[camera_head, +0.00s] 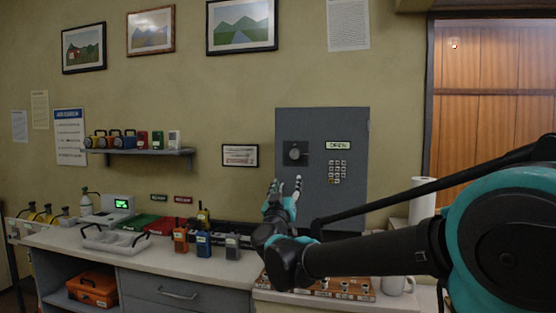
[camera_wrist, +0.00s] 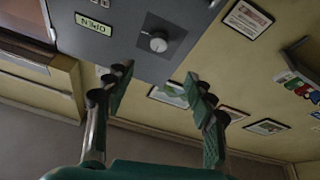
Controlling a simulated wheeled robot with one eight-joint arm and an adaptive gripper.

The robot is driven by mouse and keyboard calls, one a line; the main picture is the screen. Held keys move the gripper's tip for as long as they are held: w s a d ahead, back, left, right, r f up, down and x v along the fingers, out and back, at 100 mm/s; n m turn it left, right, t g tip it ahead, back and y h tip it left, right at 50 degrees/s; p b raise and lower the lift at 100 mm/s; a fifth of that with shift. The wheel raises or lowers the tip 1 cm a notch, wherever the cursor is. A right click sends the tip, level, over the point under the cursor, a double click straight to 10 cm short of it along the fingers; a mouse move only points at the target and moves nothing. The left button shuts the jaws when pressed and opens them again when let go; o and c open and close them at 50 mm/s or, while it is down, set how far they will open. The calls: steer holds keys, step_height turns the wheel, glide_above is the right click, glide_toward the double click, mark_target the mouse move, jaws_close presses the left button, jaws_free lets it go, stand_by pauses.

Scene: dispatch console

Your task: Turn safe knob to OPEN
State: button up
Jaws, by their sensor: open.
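The grey safe (camera_head: 321,130) is on the wall above the right part of the counter. In the wrist view the knob (camera_wrist: 157,42) shows a light dial face, and the OPEN label (camera_wrist: 93,24) appears upside down. My gripper (camera_head: 286,186) is open and empty, below the knob in the head view. In the wrist view its two fingers (camera_wrist: 158,82) are apart, with the knob beyond the tips; they do not touch it.
Several radios (camera_head: 204,243) stand on the counter (camera_head: 150,262) left of my arm. A wooden board (camera_head: 330,288), a white mug (camera_head: 397,285) and a paper roll (camera_head: 421,200) are below and right of it. A shelf (camera_head: 140,152) with several devices is left of the safe.

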mark_target(294, 156)
steer(key=x, duration=1.7)
steer(key=shift+w+d, duration=0.15)
steer(key=c, duration=1.2)
steer(key=shift+o, duration=0.2)
